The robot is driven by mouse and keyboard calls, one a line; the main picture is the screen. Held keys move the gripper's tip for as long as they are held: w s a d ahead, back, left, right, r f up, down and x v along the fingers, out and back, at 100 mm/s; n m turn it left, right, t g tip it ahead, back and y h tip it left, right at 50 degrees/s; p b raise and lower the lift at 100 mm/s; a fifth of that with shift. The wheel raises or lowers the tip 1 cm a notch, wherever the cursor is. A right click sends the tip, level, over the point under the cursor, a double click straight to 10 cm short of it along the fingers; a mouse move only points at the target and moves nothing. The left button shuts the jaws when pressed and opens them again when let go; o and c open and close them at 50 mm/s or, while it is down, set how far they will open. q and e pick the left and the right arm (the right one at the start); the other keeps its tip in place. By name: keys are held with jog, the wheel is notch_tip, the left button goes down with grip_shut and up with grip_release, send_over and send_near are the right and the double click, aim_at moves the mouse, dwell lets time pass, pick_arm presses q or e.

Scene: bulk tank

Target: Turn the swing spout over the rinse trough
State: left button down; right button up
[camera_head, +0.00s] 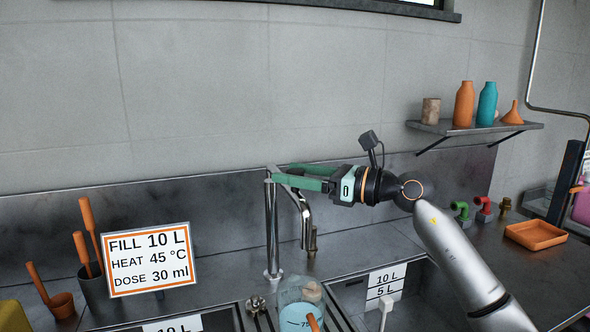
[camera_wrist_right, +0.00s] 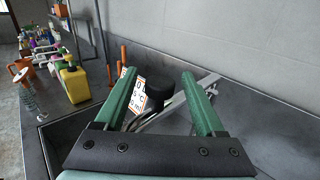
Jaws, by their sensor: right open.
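The swing spout (camera_head: 305,215) is a chrome pipe beside an upright chrome post (camera_head: 272,235) behind the basins. Its outlet end hangs down to the right of the post. My right gripper (camera_head: 279,175) comes in from the right at the height of the post's top, with its green fingers pointing left. In the wrist view the right gripper (camera_wrist_right: 158,77) has its fingers wide apart, with metal bars and a dark cylinder (camera_wrist_right: 172,104) showing between and beyond them. Contact with the spout cannot be told. Two sunken basins show; which is the rinse trough is unclear. My left gripper is out of view.
A clear jug with blue liquid (camera_head: 298,315) stands at the front between the basins. A sign (camera_head: 147,260) and brushes in a dark pot (camera_head: 95,292) stand left. A wall shelf (camera_head: 470,128) with bottles and an orange tray (camera_head: 535,235) are right.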

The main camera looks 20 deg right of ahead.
grip_shut()
dwell(0.7)
dwell(0.8)
